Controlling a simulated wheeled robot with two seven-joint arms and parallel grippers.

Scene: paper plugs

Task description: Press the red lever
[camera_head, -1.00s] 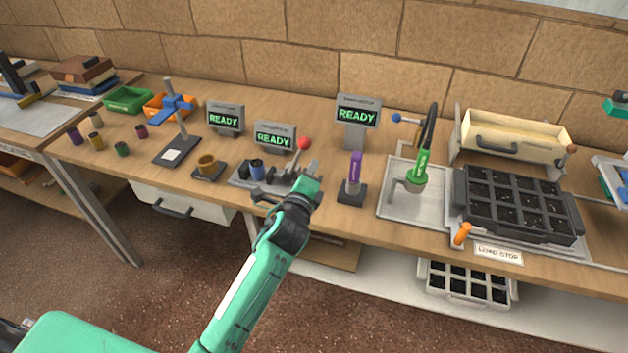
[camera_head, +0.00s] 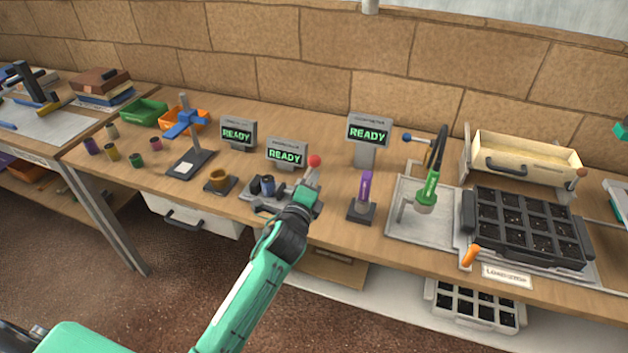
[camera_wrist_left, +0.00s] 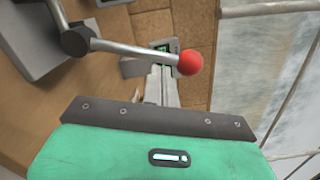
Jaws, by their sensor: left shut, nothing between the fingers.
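The red lever is a grey rod with a red ball knob (camera_head: 314,161), standing on a small grey fixture (camera_head: 252,196) at the middle front of the bench. My left gripper (camera_head: 312,180) is shut and empty, just below the knob in the head view. In the left wrist view the knob (camera_wrist_left: 189,62) ends a metal rod from a dark pivot at upper left. The narrow shut fingers (camera_wrist_left: 163,75) show behind the rod there. I cannot tell whether they touch the lever. My wrist hides part of the fixture. My right gripper is out of view.
A display reading READY (camera_head: 287,153) stands behind the lever. A black cell tray (camera_head: 481,216) lies further right.

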